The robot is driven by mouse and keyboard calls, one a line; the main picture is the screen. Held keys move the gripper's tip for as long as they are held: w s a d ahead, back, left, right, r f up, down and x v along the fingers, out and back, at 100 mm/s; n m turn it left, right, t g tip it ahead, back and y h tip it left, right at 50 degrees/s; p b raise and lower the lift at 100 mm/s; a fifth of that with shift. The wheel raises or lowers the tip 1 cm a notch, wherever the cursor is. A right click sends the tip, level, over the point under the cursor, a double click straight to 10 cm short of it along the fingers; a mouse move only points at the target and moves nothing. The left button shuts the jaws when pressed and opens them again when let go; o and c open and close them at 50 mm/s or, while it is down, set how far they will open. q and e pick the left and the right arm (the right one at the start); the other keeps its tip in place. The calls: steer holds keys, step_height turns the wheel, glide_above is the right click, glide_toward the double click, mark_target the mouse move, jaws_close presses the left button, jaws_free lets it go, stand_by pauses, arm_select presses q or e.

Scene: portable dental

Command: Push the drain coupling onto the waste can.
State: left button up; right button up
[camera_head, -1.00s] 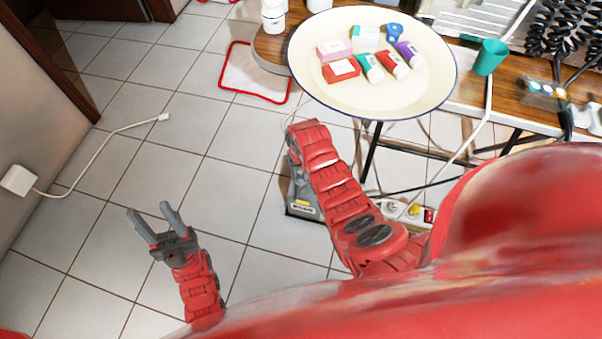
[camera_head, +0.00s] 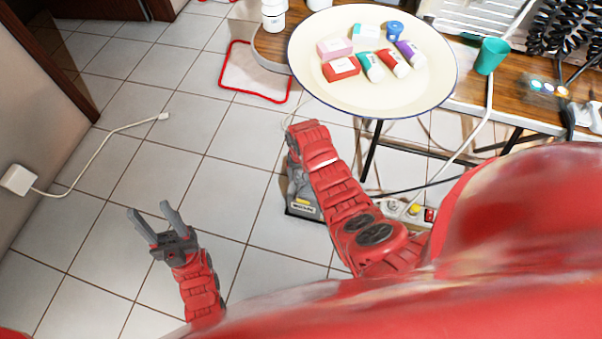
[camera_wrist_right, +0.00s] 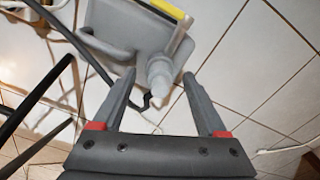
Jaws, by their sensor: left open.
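My left gripper (camera_head: 155,222) is open and empty above the tiled floor in the head view. My right gripper (camera_wrist_right: 159,78) shows in the right wrist view with its fingers apart. A pale, ribbed stub (camera_wrist_right: 160,76), perhaps the drain coupling, shows between its fingertips, with visible gaps on both sides. It stands against a grey-white box (camera_wrist_right: 122,30) with a yellow strip, perhaps the waste can. In the head view a grey labelled box (camera_head: 302,210) stands on the floor, partly behind my right arm. My right gripper is hidden there. I cannot tell whether stub and box are joined.
A round cream tray (camera_head: 330,95) with several small packs stands on the wooden table (camera_head: 470,95). Dark table legs (camera_head: 372,150), hoses and a power strip (camera_head: 405,208) crowd the right side. The tiled floor (camera_head: 90,240) around my left gripper is mostly clear.

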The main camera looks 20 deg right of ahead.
step_height(320, 180, up, 12)
steer(key=p, duration=0.3)
stand_by(0.3)
stand_by(0.5)
